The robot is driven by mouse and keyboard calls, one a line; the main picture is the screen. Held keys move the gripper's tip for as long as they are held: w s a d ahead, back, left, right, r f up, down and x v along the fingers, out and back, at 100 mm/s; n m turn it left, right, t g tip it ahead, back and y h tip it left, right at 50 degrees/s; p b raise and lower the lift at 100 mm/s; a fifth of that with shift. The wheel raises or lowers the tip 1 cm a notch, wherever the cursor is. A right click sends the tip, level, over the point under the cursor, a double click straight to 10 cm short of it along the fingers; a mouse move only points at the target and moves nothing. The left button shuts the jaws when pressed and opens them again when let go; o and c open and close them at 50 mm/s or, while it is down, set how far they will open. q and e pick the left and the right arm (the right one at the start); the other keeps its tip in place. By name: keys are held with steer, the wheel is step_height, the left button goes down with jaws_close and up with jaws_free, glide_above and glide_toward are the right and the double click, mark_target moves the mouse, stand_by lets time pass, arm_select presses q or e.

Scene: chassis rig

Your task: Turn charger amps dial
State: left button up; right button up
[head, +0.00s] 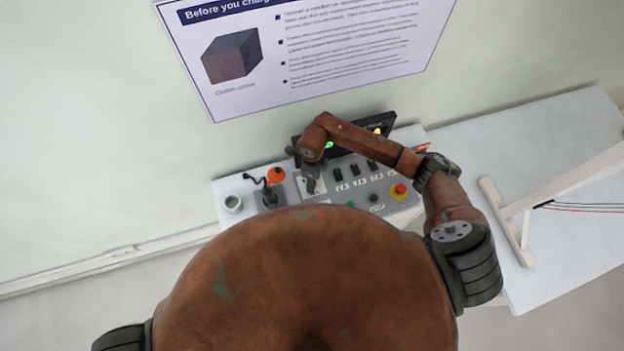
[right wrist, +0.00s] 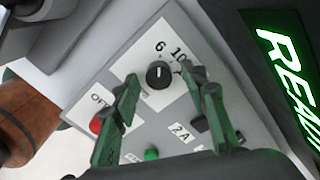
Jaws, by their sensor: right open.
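The amps dial (right wrist: 160,75) is a round black knob with a white pointer mark, on a white plate (right wrist: 150,50) with the numbers 6 and 10 beside it. My right gripper (right wrist: 160,71) is open, with one green finger on each side of the dial. I cannot tell whether either fingertip touches it. In the head view my right gripper (head: 311,181) is over the grey charger panel (head: 352,198) and hides the dial. My left gripper is not in view.
A lit green display (right wrist: 288,70) stands close beside the right finger. The panel also has a red stop button (head: 399,190), several black switches (head: 355,170) and a green button (right wrist: 152,154). A white stand (head: 515,225) is at right.

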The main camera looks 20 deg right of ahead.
steer(key=c, duration=0.7)
jaws_close()
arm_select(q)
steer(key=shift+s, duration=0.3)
